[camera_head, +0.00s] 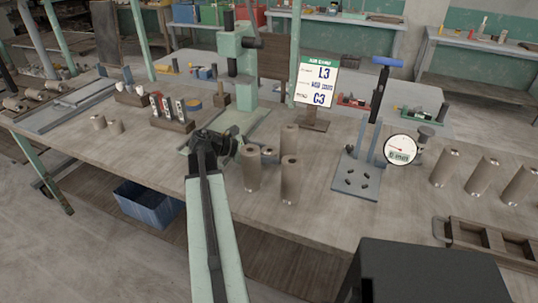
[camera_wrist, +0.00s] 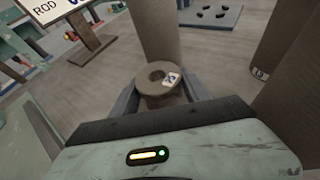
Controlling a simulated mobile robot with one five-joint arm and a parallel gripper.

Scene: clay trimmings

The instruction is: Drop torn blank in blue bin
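In the wrist view a brown clay blank (camera_wrist: 174,94) with a hole in its top and a small label lies between my gripper's fingers (camera_wrist: 163,88). They flank it closely; I cannot tell if they press on it. Its lower part is hidden by my gripper body. In the head view my gripper (camera_head: 228,146) is beside the left one of a group of standing brown cylinders (camera_head: 252,172); this appears to be the same blank. I cannot make out a tear. The blue bin (camera_head: 148,203) stands on the floor by the bench's front, left of my arm.
Two tall cylinders (camera_head: 289,180) (camera_head: 289,138) stand close to the right of my gripper. A green press (camera_head: 238,70) is behind it, with a sign (camera_head: 316,83) and a blue-handled fixture (camera_head: 358,172) further right. Tool blocks (camera_head: 172,118) are left.

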